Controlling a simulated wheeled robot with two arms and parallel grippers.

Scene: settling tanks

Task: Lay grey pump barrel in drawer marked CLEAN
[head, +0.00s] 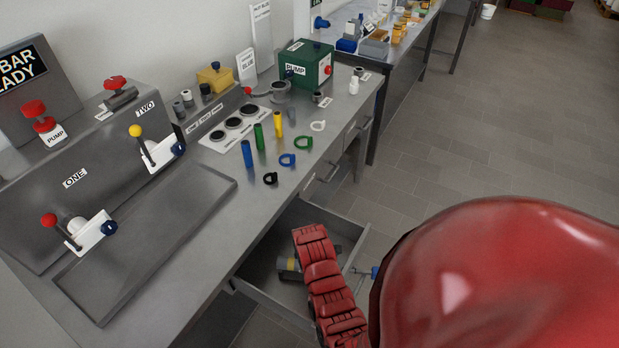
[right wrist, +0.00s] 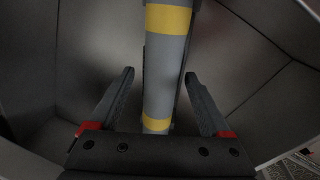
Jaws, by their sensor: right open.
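The grey pump barrel (right wrist: 165,80) has yellow bands. In the right wrist view it runs lengthwise between the two separated fingers of my right gripper (right wrist: 159,76), with a gap on either side. The barrel lies inside an open drawer, whose grey walls (right wrist: 262,40) surround it. In the head view the drawer (head: 265,297) is pulled out below the bench, and a yellow band of the barrel (head: 291,264) shows beside my red arm. No CLEAN label is readable. My left gripper is out of view.
The steel bench (head: 215,225) carries coloured tubes, rings (head: 288,160), a green pump box (head: 307,64) and two lever valves (head: 157,150). Another closed drawer (head: 322,180) is farther along. Open floor (head: 440,150) lies to the right.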

